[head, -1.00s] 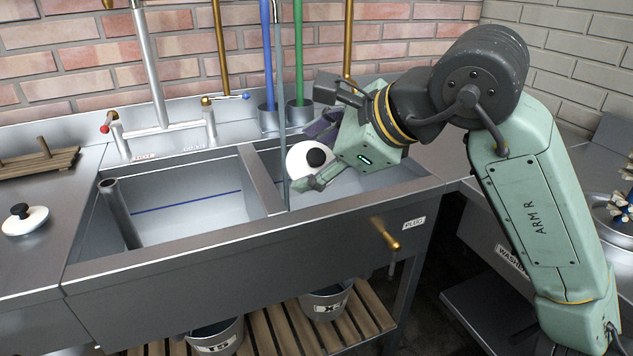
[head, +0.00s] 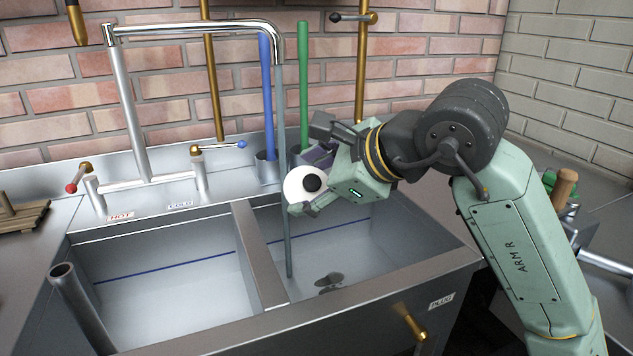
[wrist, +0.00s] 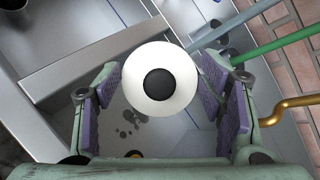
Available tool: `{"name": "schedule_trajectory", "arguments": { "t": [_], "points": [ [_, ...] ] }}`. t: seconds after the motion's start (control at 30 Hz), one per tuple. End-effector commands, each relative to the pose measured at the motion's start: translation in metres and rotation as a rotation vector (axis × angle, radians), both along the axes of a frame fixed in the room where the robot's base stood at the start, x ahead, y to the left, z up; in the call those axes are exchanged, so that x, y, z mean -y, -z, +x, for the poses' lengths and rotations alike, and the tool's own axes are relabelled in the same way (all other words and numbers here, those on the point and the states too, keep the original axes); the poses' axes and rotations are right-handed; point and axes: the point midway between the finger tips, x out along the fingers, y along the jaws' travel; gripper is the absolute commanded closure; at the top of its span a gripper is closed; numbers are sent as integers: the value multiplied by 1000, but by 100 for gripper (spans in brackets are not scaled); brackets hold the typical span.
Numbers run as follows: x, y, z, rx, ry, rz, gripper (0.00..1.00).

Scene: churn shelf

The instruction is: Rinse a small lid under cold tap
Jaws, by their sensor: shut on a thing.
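A small white lid with a black knob (head: 299,184) is in my gripper (head: 311,182), above the right basin (head: 375,240) of the sink. In the wrist view the lid (wrist: 185,97) sits between the purple pads (wrist: 160,105), knob facing the camera. The tap spout (head: 278,35) hangs over the right basin. A thin upright stream (head: 289,250) runs from it down into the basin, along the lid's left edge. I cannot tell whether it touches the lid. The cold tap (head: 200,165) has a blue-tipped lever; its label is below it.
The hot tap (head: 90,187) has a red knob. A blue pole (head: 266,95) and a green pole (head: 303,85) stand behind the sink. The left basin (head: 165,290) holds an upright pipe (head: 75,295). A brass handle (head: 412,322) juts from the sink's front.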

Motion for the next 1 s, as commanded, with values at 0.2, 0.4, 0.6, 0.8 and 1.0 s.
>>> {"name": "schedule_trajectory", "arguments": {
  "t": [0.2,0.4,0.6,0.8,1.0],
  "points": [
    [-7,6,20,-1,-2,1,65],
    [-13,11,39,0,-2,1,65],
    [-19,17,57,-1,-2,1,65],
    [-25,25,75,-1,-2,1,65],
    [-30,30,93,0,0,0,65]
  ]
}}
